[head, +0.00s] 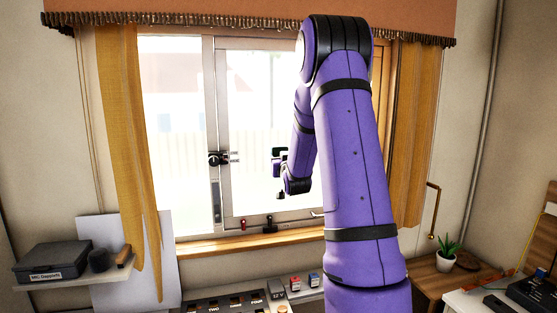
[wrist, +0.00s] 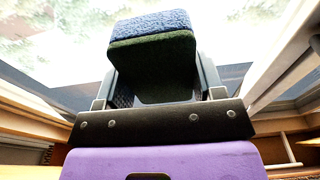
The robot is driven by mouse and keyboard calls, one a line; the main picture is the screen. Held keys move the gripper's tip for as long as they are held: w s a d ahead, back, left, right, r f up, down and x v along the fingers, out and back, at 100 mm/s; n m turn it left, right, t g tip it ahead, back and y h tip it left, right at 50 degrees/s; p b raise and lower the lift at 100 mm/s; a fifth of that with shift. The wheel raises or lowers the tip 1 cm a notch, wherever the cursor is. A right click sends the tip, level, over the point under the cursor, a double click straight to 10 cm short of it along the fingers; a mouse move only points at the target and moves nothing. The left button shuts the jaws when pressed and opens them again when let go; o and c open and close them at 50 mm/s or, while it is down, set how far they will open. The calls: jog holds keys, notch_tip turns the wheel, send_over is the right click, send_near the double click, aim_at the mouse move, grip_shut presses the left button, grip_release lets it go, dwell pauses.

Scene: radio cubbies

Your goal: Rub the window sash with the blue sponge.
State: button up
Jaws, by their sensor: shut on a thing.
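My gripper (wrist: 158,78) is shut on the blue sponge (wrist: 153,24), which fills the space between the two dark fingers in the wrist view. The sponge has a speckled blue layer on top and a dark green layer under it. The window sash (head: 223,125) is a pale frame around bright glass in the head view. My arm crosses in front of its right part and hides it. The end of my arm is in front of the glass, right of the sash's left upright. I cannot tell whether the sponge touches anything.
A black latch (head: 215,158) sits on the sash's left upright. A wooden sill (head: 250,242) runs below, with small red and black handles above it. Yellow curtains (head: 128,150) hang at both sides. A shelf with a dark box (head: 52,262) is at left, and a potted plant (head: 447,254) at right.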

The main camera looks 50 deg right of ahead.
jog(key=shift+s+a, duration=0.35)
jog(key=shift+s, duration=0.25)
jog(key=v, duration=0.3)
jog(key=shift+r, duration=0.15)
dwell(0.5)
